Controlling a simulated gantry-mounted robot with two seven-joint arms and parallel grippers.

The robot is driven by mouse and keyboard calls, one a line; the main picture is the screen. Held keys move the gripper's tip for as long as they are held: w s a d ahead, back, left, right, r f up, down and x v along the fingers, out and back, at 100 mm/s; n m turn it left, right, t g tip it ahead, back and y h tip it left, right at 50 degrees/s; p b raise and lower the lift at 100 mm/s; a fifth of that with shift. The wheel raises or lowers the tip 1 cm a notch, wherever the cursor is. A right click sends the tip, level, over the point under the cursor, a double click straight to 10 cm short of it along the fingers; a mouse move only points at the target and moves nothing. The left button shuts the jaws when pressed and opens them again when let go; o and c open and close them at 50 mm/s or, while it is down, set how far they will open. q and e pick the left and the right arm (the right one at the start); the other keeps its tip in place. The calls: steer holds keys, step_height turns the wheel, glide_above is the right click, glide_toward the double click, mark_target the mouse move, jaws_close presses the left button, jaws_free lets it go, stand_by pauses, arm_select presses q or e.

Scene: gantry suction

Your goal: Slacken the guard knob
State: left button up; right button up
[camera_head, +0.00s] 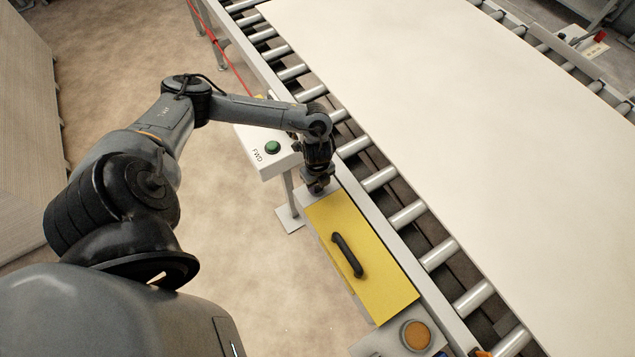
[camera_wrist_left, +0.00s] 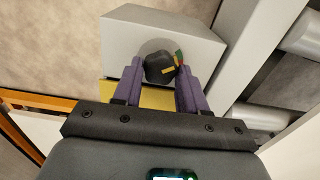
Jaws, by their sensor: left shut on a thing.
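The guard knob (camera_wrist_left: 160,68) is a black knob with a pale orange pointer mark, set on a light grey housing (camera_wrist_left: 120,35) in the left wrist view. A small green and red marking shows beside it. My left gripper (camera_wrist_left: 161,72) is shut on the knob, with one purple finger on each side. In the head view my left gripper (camera_head: 317,186) points down at the far end of the yellow guard cover (camera_head: 375,285), and it hides the knob there. My right gripper is not in view.
The yellow cover carries a black handle (camera_head: 347,255). A white box with a green FWD button (camera_head: 272,147) stands just left of my left gripper. A roller conveyor (camera_head: 380,179) with a large pale board (camera_head: 480,120) runs along the right. An orange round button (camera_head: 416,335) sits near the front.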

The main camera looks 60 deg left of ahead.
mark_target(318, 186)
arm_select(q)
steer(key=shift+r+n+p, duration=0.2)
steer(key=shift+n+p, duration=0.1)
steer(key=shift+p, duration=0.35)
steer(key=n+p, duration=0.5)
steer(key=p, duration=0.3)
steer(key=shift+n+p, duration=0.7)
steer(key=shift+w+f, duration=0.1)
steer(key=shift+f, duration=0.05)
steer(key=o, duration=1)
steer(key=shift+o, duration=0.2)
step_height(318, 186, up, 11)
steer(key=p, duration=0.2)
